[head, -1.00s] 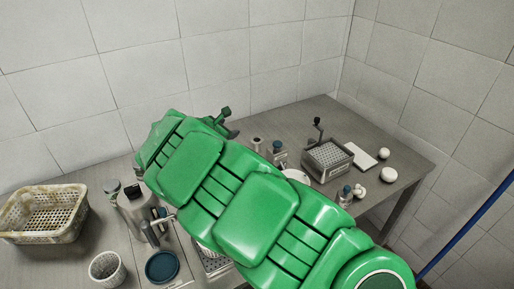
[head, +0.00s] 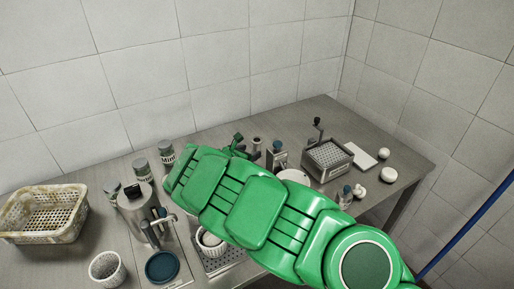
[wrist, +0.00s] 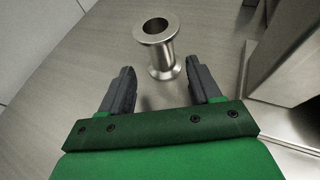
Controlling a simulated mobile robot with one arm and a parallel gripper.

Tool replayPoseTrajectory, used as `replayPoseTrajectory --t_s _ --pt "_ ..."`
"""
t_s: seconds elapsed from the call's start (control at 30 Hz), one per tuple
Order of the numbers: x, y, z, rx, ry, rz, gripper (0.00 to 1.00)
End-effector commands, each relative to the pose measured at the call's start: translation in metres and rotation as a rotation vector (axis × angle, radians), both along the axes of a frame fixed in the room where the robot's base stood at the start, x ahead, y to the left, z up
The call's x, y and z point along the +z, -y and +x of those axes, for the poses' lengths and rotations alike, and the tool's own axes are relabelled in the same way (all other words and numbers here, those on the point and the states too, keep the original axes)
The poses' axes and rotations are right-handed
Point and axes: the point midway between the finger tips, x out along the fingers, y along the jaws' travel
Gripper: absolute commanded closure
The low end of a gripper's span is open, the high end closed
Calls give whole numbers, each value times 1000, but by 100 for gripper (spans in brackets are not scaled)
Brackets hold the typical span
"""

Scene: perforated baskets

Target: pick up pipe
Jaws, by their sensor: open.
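The pipe (wrist: 158,48) is a short metal tube with flared flanges at both ends, standing upright on the table just ahead of my gripper in the wrist view. It also shows small in the head view (head: 257,143). My gripper (wrist: 160,70) is open, its two dark fingers apart and pointing at the pipe, with nothing between them except the near edge of the pipe's base close to the tips. In the head view my gripper (head: 240,147) is left of the pipe, partly hidden behind my green arm.
A metal box-like object (wrist: 287,62) stands close on the right in the wrist view. A perforated metal basket (head: 328,158) is farther right, and a worn white basket (head: 72,228) at far left. Several jars (head: 140,167) stand left of my arm. Walls close the back.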

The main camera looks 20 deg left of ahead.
Motion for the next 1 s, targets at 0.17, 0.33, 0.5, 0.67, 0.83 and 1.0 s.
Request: replayPoseTrajectory --t_s 0.17,0.33,0.5,0.67,0.83,1.0 --pt "-8 11 20 0 -3 2 37" --pt "-13 14 30 0 -3 1 37" --pt "-13 15 32 0 -1 -1 37" --pt "-12 15 32 0 -1 0 42" --pt "-12 15 32 0 -1 -1 68" --pt "-12 15 31 0 -1 -1 94"
